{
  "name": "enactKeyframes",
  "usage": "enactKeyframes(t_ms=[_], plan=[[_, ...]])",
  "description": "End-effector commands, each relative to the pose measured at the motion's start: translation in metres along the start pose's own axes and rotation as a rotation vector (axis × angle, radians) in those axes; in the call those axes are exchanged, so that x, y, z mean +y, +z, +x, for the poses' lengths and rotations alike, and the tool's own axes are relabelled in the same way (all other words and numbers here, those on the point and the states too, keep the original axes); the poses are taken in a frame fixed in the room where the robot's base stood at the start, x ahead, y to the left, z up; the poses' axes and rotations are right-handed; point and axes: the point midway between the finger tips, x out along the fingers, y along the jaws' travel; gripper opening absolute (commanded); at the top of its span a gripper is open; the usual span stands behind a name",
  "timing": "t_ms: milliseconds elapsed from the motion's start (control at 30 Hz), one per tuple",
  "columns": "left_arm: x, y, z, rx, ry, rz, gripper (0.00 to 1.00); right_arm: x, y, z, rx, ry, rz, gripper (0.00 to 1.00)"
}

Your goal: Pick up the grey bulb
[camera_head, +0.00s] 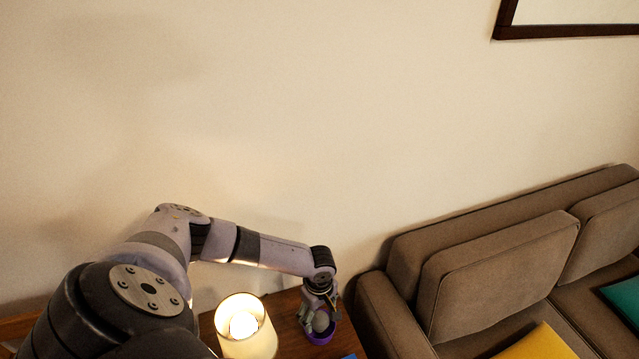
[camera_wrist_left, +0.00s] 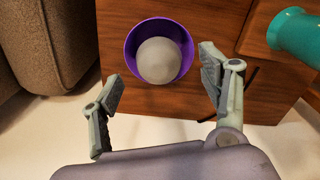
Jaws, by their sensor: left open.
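The grey bulb (camera_wrist_left: 158,61) sits inside a purple bowl (camera_wrist_left: 131,46) on a wooden table, seen from above in the left wrist view. My left gripper (camera_wrist_left: 157,84) is open, with one finger to each side of the bowl in that picture and nothing between the pads. In the head view the left gripper (camera_head: 318,308) points down over the purple bowl (camera_head: 322,339) near the table's right end. The bulb (camera_head: 320,321) shows partly there between the fingers. I cannot tell whether the fingers touch the bowl. My right gripper is not in view.
A lit lamp (camera_head: 246,325) stands on the wooden table (camera_head: 286,310) left of the bowl. A brown sofa (camera_head: 480,270) stands close on the right. The wall is behind. A teal object (camera_wrist_left: 297,38) lies at the right in the wrist view.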

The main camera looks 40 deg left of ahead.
Motion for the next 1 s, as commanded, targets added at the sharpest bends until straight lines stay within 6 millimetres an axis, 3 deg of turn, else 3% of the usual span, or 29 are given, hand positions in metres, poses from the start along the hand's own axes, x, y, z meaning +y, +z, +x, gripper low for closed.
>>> enactKeyframes(t_ms=[200, 500, 1000], plan=[[0.001, 0.0, 0.029, -0.001, -0.001, -0.002, 0.69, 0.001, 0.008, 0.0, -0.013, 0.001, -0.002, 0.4], [0.001, 0.0, 0.034, -0.001, -0.001, 0.0, 0.69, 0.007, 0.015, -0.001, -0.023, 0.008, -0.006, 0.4], [0.001, 0.0, 0.034, -0.001, -0.001, -0.001, 0.37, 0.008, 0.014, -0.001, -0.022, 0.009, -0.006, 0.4]])
